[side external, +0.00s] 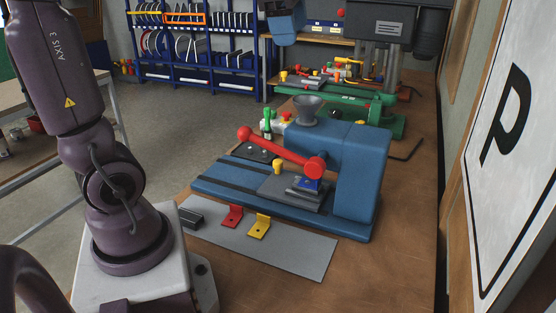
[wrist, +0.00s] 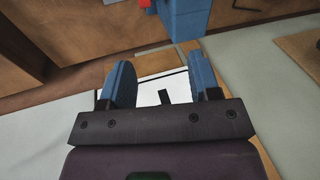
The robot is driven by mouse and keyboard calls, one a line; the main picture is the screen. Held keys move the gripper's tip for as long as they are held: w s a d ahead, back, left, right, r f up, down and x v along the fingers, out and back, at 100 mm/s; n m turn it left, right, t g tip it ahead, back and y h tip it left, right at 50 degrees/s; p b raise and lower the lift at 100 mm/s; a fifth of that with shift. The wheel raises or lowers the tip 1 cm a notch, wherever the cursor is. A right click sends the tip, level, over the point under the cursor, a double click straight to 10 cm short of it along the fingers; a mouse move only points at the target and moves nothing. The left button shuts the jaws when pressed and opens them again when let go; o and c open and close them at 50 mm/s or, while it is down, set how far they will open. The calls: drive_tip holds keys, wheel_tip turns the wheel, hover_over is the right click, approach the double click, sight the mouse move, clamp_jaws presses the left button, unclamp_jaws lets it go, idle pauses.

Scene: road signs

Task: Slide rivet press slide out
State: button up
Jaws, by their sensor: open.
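The blue rivet press (side external: 358,170) stands on the wooden bench in the side external view, with a long red lever (side external: 272,147) across its front. Its dark grey slide (side external: 270,190) lies on the blue base, with a yellow knob (side external: 278,167) at its left end. A small blue piece (side external: 312,185) sits on a stepped block on the slide, below the lever's pivot. My gripper (wrist: 160,66) shows only in the wrist view. Its two blue fingers are wide apart with nothing between them, away from the slide. A blue body with a red part, probably the press, shows at that view's top.
A grey mat (side external: 290,252) before the press carries a red bracket (side external: 232,216), a yellow bracket (side external: 259,226) and a dark block (side external: 191,217). A green machine (side external: 378,118) stands behind. A large sign panel (side external: 510,150) is at right. The bench's front right is clear.

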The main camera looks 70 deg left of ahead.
drive_tip(key=w+a+f+m+g, duration=0.15)
drive_tip(key=w+a+m, duration=0.35)
drive_tip(key=a, duration=0.5)
drive_tip(key=m+g+h, duration=0.1)
drive_tip(key=m+g, duration=0.1)
drive_tip(key=m, duration=0.3)
hover_over(277, 161)
wheel_tip(277, 161, down, 4)
drive_tip(key=shift+t, duration=0.25)
wheel_tip(277, 161, down, 34)
drive_tip(key=shift+w+f, duration=0.1)
drive_tip(key=shift+w, duration=0.05)
clamp_jaws()
drive_tip(key=shift+a, duration=0.1)
